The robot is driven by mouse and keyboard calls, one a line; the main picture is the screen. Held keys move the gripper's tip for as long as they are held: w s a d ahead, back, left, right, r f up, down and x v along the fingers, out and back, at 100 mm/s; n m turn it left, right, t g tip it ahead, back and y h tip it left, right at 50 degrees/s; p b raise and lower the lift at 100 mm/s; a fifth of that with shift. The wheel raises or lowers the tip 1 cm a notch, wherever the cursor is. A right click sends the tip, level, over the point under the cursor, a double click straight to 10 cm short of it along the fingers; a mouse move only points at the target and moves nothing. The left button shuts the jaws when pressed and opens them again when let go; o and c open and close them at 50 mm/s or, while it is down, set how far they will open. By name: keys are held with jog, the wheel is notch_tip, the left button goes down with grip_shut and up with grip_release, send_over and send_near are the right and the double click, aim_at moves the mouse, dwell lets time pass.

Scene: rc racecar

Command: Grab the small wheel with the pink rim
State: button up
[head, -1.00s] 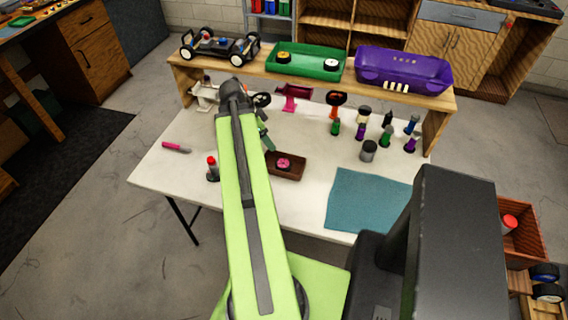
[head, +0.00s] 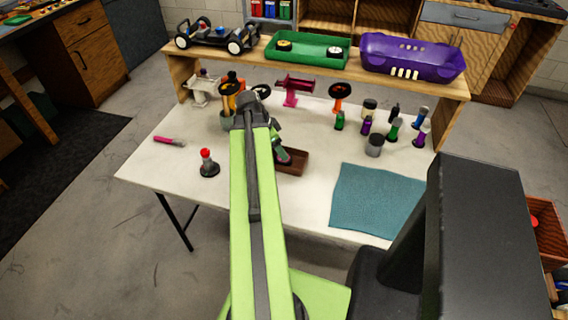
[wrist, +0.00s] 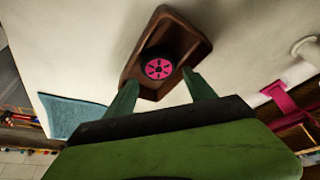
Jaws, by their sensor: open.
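The small wheel with the pink rim (wrist: 158,68) lies in a brown tray (wrist: 190,38) on the white table. In the wrist view it shows just beyond and between the fingertips of my gripper (wrist: 158,85), which is open with nothing between its fingers. In the head view my gripper (head: 280,153) is over the left part of the brown tray (head: 295,163), and the wheel is mostly hidden behind it there. I cannot tell whether the fingers touch the tray.
A teal cloth (head: 375,200) lies to the right. Several paint bottles (head: 374,146) and a magenta stand (head: 292,90) are behind. A wooden shelf carries a green tray (head: 300,62) and purple car body (head: 400,60).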

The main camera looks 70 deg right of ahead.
aim_at(278, 160)
jog(key=b+x, duration=0.4)
jog(key=x, duration=0.1)
jog(key=shift+w+a+f+b, duration=0.15)
jog(key=shift+a+f+b, duration=0.1)
jog(key=shift+b, duration=0.1)
jog(key=shift+r, duration=0.2)
jog(key=c, duration=1)
jog(key=shift+r+p, duration=0.1)
jog(key=shift+p, duration=0.2)
